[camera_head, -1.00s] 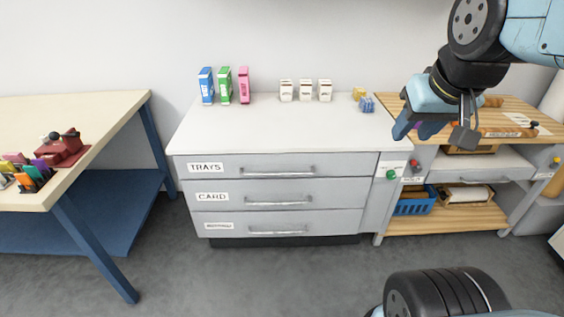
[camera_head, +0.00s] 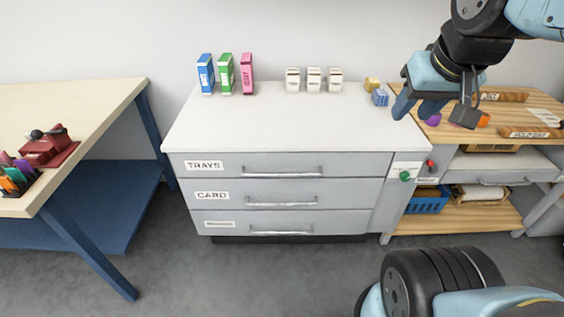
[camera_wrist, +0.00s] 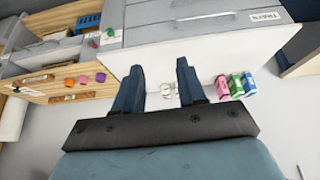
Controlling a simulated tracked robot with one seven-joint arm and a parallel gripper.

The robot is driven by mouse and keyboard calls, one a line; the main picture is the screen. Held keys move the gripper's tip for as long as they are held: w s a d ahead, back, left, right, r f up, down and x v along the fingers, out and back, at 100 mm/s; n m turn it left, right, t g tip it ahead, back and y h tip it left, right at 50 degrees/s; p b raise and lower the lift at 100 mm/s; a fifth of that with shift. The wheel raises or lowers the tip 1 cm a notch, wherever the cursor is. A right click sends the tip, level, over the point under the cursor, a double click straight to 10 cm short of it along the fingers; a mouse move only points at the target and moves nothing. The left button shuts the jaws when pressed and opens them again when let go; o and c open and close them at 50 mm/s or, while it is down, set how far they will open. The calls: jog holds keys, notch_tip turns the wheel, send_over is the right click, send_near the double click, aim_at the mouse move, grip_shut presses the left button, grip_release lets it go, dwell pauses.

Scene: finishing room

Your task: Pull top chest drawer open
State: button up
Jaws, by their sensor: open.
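The grey chest (camera_head: 285,195) stands against the wall with three drawers, all shut. The top drawer (camera_head: 345,163), labelled TRAYS, has a horizontal bar handle (camera_head: 282,171). The middle drawer (camera_head: 345,190) is labelled CARD; the bottom label is too small to read. My gripper (camera_head: 430,110) is open and empty, above and right of the chest's right end, away from the handle. In the wrist view, my gripper's two blue fingers (camera_wrist: 158,80) are spread apart, with the white chest top (camera_wrist: 210,55) beyond them and the TRAYS label (camera_wrist: 265,16) at the upper right.
Blue, green and pink boxes (camera_head: 226,74), several small white cartons (camera_head: 314,79) and yellow and blue blocks (camera_head: 380,97) stand on the chest top. A blue-legged table (camera_head: 70,120) is at left, a wooden workbench (camera_head: 500,105) at right. Grey floor before the chest is clear.

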jog(key=shift+a, duration=0.15)
jog(key=w+a+f+n+g+h, duration=0.2)
jog(key=w+f+n+g+h, duration=0.25)
jog(key=w+f+n, duration=0.65)
jog(key=m+t+h, duration=0.4)
jog(key=m+t, duration=1.3)
jog(key=m, duration=1.8)
send_near(280, 175)
jog(key=x, duration=1)
jog(key=shift+w+f, duration=0.25)
jog(key=shift+w, duration=0.1)
jog(key=shift+c, duration=0.3)
grip_shut()
